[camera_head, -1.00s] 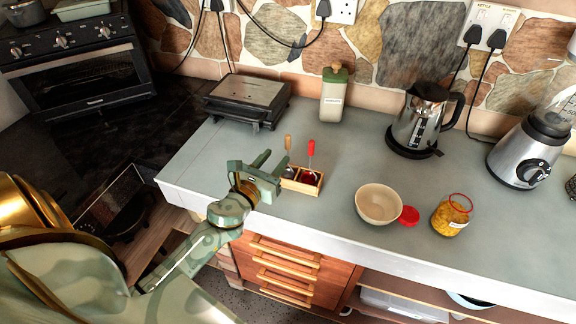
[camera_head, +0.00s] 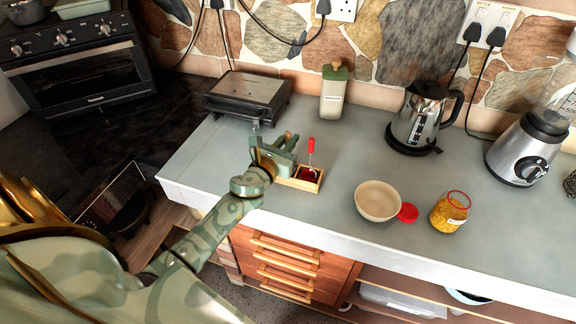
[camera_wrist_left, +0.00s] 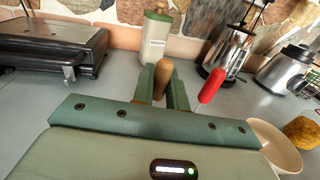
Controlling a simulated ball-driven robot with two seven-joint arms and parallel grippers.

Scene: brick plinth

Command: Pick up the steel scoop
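A wooden-handled utensil, which I take for the steel scoop (camera_wrist_left: 163,72), stands upright in the left part of a small wooden box (camera_head: 303,185) on the counter. Its lower end is hidden behind my gripper. My left gripper (camera_head: 287,143) is at the box, its fingers either side of the wooden handle and close against it. In the left wrist view the handle fills the narrow gap between the fingers (camera_wrist_left: 162,92). A second utensil with a red handle (camera_head: 311,147) stands in the right part of the box, over dark red contents. My right gripper is not in view.
A black press grill (camera_head: 247,95) and a green-lidded canister (camera_head: 333,92) stand behind the box. To the right are a cream bowl (camera_head: 378,201), a red lid (camera_head: 408,213), a yellow-filled jar (camera_head: 450,212), a kettle (camera_head: 417,120) and a blender (camera_head: 530,145). The counter's middle is clear.

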